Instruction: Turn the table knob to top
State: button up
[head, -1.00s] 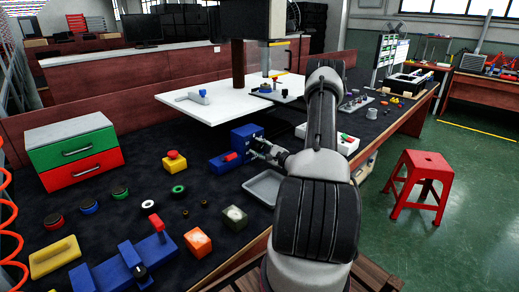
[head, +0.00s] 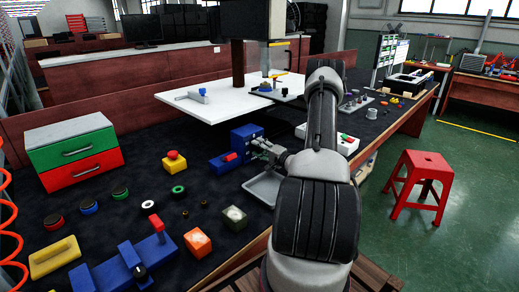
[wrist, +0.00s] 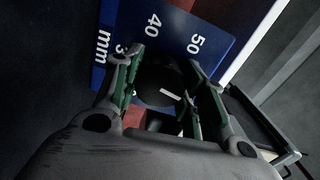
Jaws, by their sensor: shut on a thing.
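The knob (wrist: 157,92) is round and black with a short white line on its face. It sits by a blue panel (wrist: 182,31) printed with "40", "50" and "mm" in the wrist view. My gripper (wrist: 163,72) has one green-lined finger on each side of the knob and is shut on it. In the head view my gripper (head: 262,148) is at the right face of the blue block (head: 241,135) on the dark table (head: 120,240). The knob is hidden there, and I cannot tell its full outline in the dark wrist view.
A grey tray (head: 259,190) lies just below my gripper. A blue clamp with a red part (head: 231,157) is in front of the block. A yellow box with a red button (head: 174,162) stands to the left. A red stool (head: 422,180) is on the floor.

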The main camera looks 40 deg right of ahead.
jog(key=shift+f+n, duration=0.1)
jog(key=shift+n, duration=0.2)
jog(key=o, duration=1)
jog(key=shift+o, duration=0.2)
jog(key=s, duration=0.4)
jog(key=s+d, duration=0.1)
jog(key=s, duration=0.7)
jog(key=shift+d, duration=0.25)
